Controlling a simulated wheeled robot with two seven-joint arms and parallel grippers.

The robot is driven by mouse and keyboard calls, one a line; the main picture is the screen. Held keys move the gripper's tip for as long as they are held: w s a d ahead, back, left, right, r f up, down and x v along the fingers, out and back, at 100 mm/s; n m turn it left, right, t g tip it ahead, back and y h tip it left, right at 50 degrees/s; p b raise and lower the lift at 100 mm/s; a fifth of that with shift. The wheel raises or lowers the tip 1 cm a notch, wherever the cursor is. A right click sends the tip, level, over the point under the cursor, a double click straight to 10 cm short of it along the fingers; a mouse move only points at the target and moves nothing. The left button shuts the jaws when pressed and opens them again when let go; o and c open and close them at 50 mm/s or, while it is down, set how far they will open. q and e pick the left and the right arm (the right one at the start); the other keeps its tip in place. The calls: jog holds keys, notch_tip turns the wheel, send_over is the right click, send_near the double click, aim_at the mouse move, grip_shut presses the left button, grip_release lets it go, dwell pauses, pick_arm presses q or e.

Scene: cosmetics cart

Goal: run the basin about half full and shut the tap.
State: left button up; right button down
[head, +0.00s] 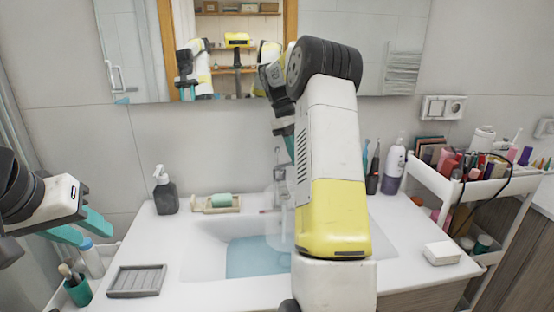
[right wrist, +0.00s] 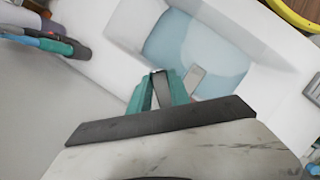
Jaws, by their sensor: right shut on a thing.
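The white basin (head: 212,226) is set in the counter, with pale blue water (head: 252,258) in its lower part; the water also shows in the right wrist view (right wrist: 188,50). My right arm hides the basin's right part. The metal tap (head: 279,190) stands behind the basin, partly hidden by my arm. My right gripper (right wrist: 160,85) is shut on the grey tap lever (right wrist: 162,92), with the tap's spout (right wrist: 195,78) beside it. I cannot tell whether water is running. My left gripper (head: 80,230) is open and empty at the left, away from the tap.
A dark soap dispenser (head: 165,192) and a soap tray (head: 213,208) stand behind the basin. A grey ridged dish (head: 136,281) lies at front left, a white soap bar (head: 441,253) at right. A loaded cart (head: 470,190) stands at right. The mirror (head: 130,50) is behind.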

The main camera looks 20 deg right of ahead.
jog(key=shift+w+d+r, duration=0.1)
jog(key=shift+d, duration=0.1)
jog(key=c, duration=1.2)
grip_release()
jog(key=shift+a, duration=0.1)
jog(key=shift+r, duration=0.4)
jog(key=r, duration=0.2)
jog(key=shift+s+a+r, duration=0.1)
jog(key=shift+s+r, duration=0.1)
jog(key=shift+r, duration=0.15)
jog(key=s+a+r, duration=0.1)
jog(key=s+a, duration=0.7)
jog(key=s, duration=0.5)
jog(key=shift+r, duration=0.15)
jog(key=shift+s, duration=0.1)
